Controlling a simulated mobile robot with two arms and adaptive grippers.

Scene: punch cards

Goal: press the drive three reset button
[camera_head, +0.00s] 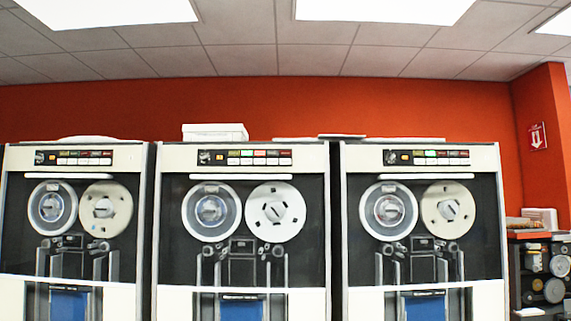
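Three white and black tape drives stand side by side: a left one (145,200), a middle one (318,200) and a right one (490,200). Each has a dark button strip along its top: left strip (74,158), middle strip (245,158), right strip (426,158). Each strip carries a knob and a row of small white buttons under coloured lights. A green light shows on the middle and right strips. The lettering is too small to read, so I cannot tell which drive is three or which button is reset. Neither gripper is in view.
A white box (215,132) and flat items lie on top of the drives. Narrow dark gaps separate the cabinets. A shelf of tape reels (540,270) stands at the right against the orange wall (380,108). The floor is out of view.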

